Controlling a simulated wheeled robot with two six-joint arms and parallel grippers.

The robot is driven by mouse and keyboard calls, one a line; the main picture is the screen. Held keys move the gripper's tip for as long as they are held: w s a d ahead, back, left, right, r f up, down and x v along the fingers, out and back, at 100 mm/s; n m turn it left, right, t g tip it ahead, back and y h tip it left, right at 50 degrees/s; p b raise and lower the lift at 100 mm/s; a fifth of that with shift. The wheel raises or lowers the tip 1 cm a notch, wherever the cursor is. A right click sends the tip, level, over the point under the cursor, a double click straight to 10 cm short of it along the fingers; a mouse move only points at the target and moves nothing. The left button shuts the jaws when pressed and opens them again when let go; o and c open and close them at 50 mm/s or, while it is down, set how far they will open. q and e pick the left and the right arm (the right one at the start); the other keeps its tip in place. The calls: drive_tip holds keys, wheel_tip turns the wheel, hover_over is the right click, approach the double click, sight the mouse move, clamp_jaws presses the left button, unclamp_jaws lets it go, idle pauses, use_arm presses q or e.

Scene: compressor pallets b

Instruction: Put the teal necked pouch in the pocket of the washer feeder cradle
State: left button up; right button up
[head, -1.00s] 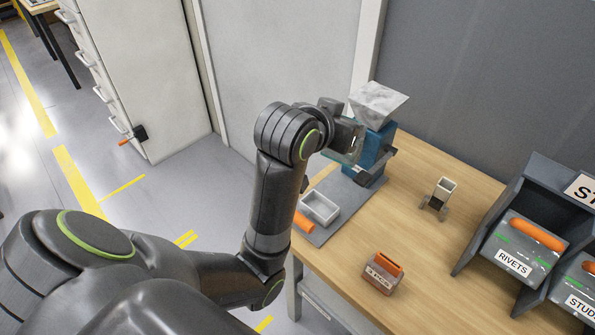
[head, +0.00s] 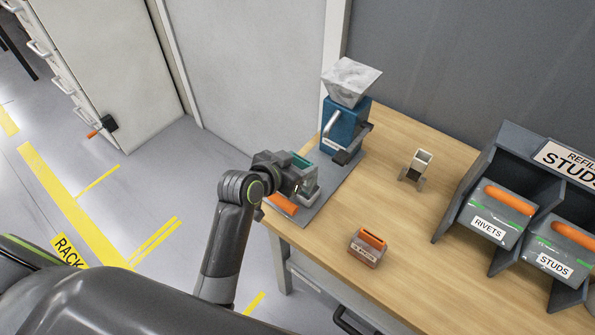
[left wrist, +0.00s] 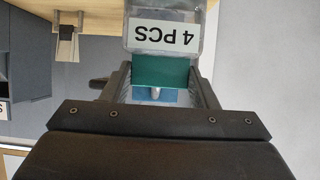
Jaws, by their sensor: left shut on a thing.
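My left gripper (head: 300,172) is shut on the teal necked pouch. In the left wrist view the pouch's teal neck (left wrist: 160,72) is between the fingers, and its clear body carries a "4 PCS" label (left wrist: 164,37). The teal also shows at the gripper in the head view. The blue washer feeder (head: 343,125), with a grey hopper on top and a silver lever, stands behind the gripper. The gripper is over the grey mat (head: 325,203) in front of the feeder. The light tray there is mostly hidden by the gripper; I cannot make out its pocket. My right gripper is not in view.
An orange piece (head: 283,203) lies beside the gripper. A bin rack (head: 505,165) is at the right. The table's middle is clear.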

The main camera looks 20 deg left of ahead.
use_arm(q)
wheel_tip(320, 180, down, 2)
drive_tip(key=shift+f, duration=0.7)
drive_tip(key=o, duration=1.2)
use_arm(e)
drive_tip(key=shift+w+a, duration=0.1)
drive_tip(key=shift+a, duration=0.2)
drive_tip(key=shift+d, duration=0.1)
